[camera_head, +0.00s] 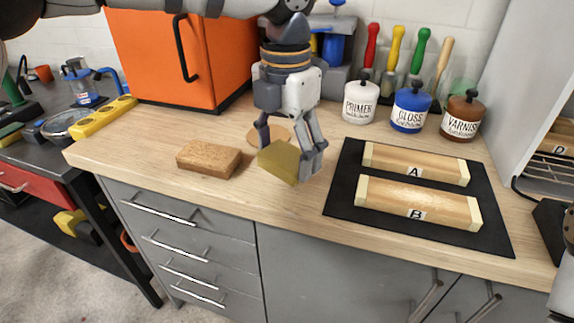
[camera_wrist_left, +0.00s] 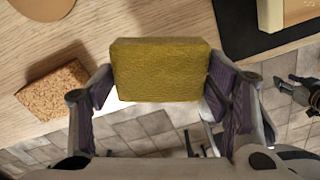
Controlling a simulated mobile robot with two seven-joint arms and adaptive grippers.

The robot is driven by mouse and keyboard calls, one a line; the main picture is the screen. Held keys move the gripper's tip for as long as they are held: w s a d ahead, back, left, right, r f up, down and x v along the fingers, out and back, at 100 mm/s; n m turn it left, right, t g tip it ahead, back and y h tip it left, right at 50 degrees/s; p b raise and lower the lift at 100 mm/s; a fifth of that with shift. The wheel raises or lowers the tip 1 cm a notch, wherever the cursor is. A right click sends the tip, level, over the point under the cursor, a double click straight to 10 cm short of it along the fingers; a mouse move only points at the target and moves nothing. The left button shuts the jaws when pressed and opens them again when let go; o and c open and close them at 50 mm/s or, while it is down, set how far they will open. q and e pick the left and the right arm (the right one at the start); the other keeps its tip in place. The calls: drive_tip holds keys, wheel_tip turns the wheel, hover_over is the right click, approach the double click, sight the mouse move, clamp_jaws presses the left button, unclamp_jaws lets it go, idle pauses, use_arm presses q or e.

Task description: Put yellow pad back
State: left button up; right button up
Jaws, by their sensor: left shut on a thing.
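The yellow pad (camera_head: 280,161) is between the fingers of my left gripper (camera_head: 290,155), over the wooden worktop (camera_head: 140,146) near its front edge. In the left wrist view the yellow pad (camera_wrist_left: 162,70) is a thick block, and my left gripper (camera_wrist_left: 162,98) is shut on its two sides. The pad looks a little above the worktop, but the exact gap is hard to tell. A round tan disc (camera_head: 268,134) lies on the worktop just behind the gripper. My right gripper does not clearly show; only a small part of a dark and white arm shows at the far right edge.
A brown cork block (camera_head: 209,159) lies left of the pad. A black mat (camera_head: 345,199) with wooden blocks A (camera_head: 415,164) and B (camera_head: 415,203) lies to the right. Primer (camera_head: 360,100), gloss (camera_head: 410,108) and varnish (camera_head: 462,117) jars stand behind. An orange cabinet (camera_head: 150,60) stands at the back left.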

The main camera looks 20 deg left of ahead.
sight(286, 154)
use_arm(q)
wheel_tip(286, 154, down, 4)
drive_tip(key=shift+w+r, duration=0.15)
drive_tip(key=shift+r, duration=0.1)
drive_tip(key=o, duration=1.1)
wheel_tip(286, 154, up, 12)
